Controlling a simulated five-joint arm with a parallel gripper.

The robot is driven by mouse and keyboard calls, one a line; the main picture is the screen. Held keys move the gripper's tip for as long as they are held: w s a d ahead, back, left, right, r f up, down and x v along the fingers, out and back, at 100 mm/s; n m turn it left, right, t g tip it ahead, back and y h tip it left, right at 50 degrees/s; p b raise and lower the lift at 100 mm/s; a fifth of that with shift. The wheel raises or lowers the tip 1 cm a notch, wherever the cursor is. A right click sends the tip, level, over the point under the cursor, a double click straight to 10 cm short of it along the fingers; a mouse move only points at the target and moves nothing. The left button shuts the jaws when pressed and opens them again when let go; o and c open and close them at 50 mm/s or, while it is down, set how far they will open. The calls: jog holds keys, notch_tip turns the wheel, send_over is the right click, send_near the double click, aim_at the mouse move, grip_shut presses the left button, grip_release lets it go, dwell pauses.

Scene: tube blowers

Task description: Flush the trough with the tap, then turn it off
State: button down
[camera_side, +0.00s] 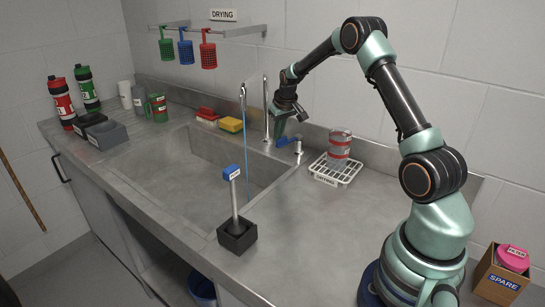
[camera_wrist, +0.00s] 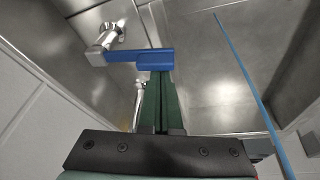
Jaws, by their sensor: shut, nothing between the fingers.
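The steel trough (camera_side: 215,155) is sunk in the worktop; its metal walls also show in the wrist view (camera_wrist: 215,90). The tap (camera_side: 267,112) stands behind it, and a thin blue water stream (camera_side: 246,140) falls from its spout into the trough. The stream also crosses the right of the wrist view (camera_wrist: 247,78). The tap's blue lever (camera_side: 286,141) sticks out from a metal valve at the trough's back right corner; it also shows in the wrist view (camera_wrist: 150,58). My gripper (camera_wrist: 158,76) is shut and empty, its green fingertips at the lever's end. I cannot tell whether they touch.
A white rack (camera_side: 333,172) with a red-banded jar (camera_side: 339,147) stands right of the valve. Sponges (camera_side: 230,125) lie behind the trough. A blue-topped post in a black block (camera_side: 237,232) stands at the front edge. The right worktop is mostly clear.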

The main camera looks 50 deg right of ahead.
jog(key=shift+s+a, duration=0.2)
jog(key=shift+s, duration=0.7)
jog(key=shift+f, duration=0.1)
jog(key=shift+w, duration=2.2)
jog(key=s+d+v, duration=0.1)
jog(key=d+v, duration=0.1)
jog(key=v, duration=0.8)
jog(key=s+a+r, duration=0.2)
jog(key=a+r, duration=0.3)
jog(key=a, duration=0.3)
jog(key=s+a+r+n+t+y, duration=0.1)
jog(key=s+a+n, duration=0.3)
jog(key=s+a, duration=1.4)
jog(key=shift+s+a+r+t+y, duration=0.2)
jog(key=shift+a+r+t+y, duration=0.2)
jog(key=shift+a+r+t, duration=0.45)
